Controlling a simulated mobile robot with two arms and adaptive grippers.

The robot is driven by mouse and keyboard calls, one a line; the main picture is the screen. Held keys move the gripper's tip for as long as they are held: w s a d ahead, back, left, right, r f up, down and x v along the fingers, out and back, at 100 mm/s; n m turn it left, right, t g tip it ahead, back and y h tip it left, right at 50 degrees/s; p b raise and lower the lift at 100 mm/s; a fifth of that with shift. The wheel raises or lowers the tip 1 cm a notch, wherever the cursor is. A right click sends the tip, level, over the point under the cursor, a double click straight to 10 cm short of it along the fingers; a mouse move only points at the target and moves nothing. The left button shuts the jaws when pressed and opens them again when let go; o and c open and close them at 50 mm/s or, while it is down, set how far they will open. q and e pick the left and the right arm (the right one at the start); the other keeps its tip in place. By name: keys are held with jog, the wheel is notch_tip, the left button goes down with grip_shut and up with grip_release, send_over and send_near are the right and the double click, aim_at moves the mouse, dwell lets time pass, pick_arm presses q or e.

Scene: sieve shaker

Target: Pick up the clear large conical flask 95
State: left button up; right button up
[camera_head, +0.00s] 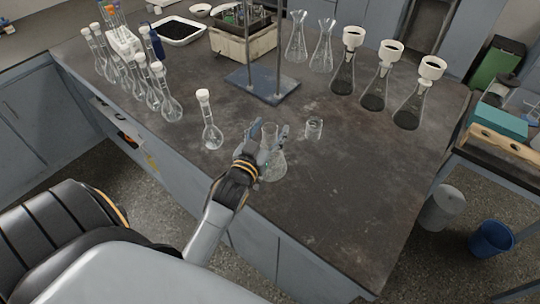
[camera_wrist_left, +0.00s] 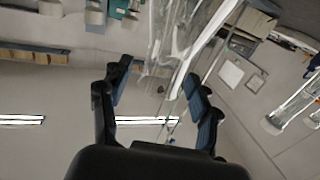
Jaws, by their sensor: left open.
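A clear conical flask (camera_head: 275,168) stands upright near the front edge of the dark bench in the head view. My left gripper (camera_head: 268,130) is open at the flask, with its fingers on either side of the flask's neck. In the left wrist view clear glass (camera_wrist_left: 178,50) shows between the two spread fingertips (camera_wrist_left: 158,82). I cannot tell whether the fingers touch it. Two more clear conical flasks (camera_head: 297,45) (camera_head: 321,52) stand at the back of the bench. My right gripper is not in view.
A small clear beaker (camera_head: 314,128) stands right of the gripper, and a stoppered volumetric flask (camera_head: 211,132) stands left. Several similar flasks (camera_head: 170,106) line the left side. A metal stand base (camera_head: 262,86) is behind. Several dark-filled flasks (camera_head: 408,116) stand back right. The front right bench is clear.

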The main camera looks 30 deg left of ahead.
pick_arm(q)
jog(key=shift+w, duration=0.2)
jog(key=shift+s, duration=0.1)
jog(key=c, duration=0.3)
grip_shut()
jog(key=shift+r, duration=0.25)
